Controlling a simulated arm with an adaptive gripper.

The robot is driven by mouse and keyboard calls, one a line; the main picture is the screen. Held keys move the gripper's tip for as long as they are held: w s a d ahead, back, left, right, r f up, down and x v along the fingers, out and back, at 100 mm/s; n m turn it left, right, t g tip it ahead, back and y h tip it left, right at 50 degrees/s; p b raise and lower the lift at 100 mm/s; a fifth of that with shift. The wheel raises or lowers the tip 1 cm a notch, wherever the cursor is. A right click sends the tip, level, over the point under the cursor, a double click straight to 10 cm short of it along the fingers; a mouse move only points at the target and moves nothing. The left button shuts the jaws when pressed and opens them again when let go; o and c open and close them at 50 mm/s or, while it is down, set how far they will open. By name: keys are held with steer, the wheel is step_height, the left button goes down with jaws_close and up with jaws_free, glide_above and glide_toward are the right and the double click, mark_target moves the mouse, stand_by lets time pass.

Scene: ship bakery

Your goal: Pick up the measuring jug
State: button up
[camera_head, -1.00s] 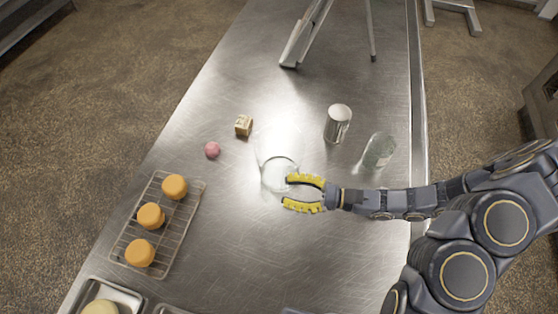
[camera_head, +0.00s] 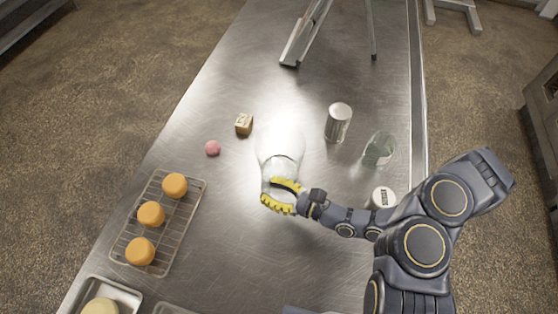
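The measuring jug (camera_head: 279,150) is a clear glass vessel, standing on the steel table near the middle and hard to make out against the glare. My gripper (camera_head: 267,189) has yellow fingers and is at the jug's lower, near side. Its two fingers are spread with a gap between them, overlapping the jug's base in the view. I cannot tell whether they touch the glass or go around it. The handle is not clear to see.
A metal can (camera_head: 338,123) and a greenish glass jar (camera_head: 379,149) stand to the right. A white-topped jar (camera_head: 383,196) is beside my arm. A small box (camera_head: 244,124) and pink ball (camera_head: 212,148) lie left. A wire rack (camera_head: 163,258) holds orange cakes.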

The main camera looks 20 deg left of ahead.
steer(key=shift+w+a, duration=0.1)
steer(key=shift+a, duration=0.65)
jaws_close()
